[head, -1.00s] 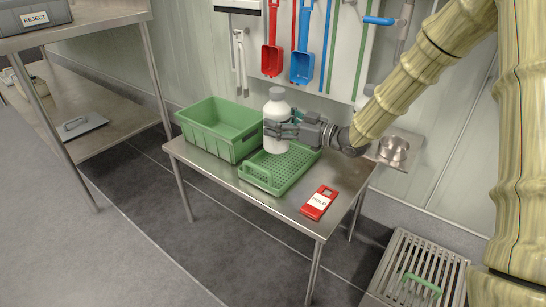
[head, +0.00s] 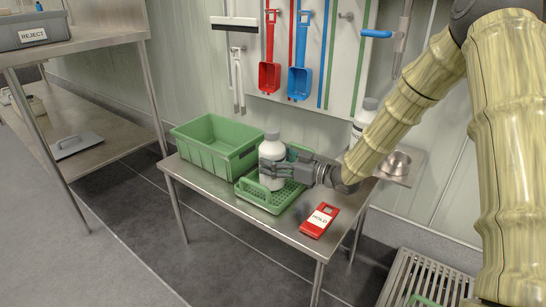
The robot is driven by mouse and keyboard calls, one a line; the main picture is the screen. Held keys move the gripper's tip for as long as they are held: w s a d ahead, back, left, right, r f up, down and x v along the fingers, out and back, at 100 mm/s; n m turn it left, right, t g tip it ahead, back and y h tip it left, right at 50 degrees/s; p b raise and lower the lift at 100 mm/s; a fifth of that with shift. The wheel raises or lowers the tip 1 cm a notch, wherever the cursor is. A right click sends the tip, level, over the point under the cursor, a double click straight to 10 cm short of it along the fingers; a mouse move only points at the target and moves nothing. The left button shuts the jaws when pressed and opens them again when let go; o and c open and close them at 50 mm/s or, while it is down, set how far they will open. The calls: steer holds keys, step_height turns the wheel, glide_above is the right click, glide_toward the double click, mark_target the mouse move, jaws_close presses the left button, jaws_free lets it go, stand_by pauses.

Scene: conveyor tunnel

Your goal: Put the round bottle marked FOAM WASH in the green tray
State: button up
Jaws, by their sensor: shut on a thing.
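The fingers hide part of the bottle, and the gripper and bottle hide part of the tray.
A deep green crate (head: 207,157) stands left of the tray on the steel table (head: 196,184). A red HOLD card (head: 320,220) lies to the right. A second white bottle (head: 369,106) is partly behind my arm. A grey REJECT bin (head: 30,32) stands on the left shelf.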

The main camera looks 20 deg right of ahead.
steer(key=shift+f, duration=0.65)
steer(key=o, duration=1.6)
steer(key=shift+f, duration=0.15)
steer(key=shift+s+d+r, duration=0.2)
steer(key=shift+d, duration=0.05)
steer(key=p+v, duration=0.4)
steer(key=v, duration=0.7)
steer(key=shift+s, duration=0.15)
steer(key=shift+d+f, duration=0.1)
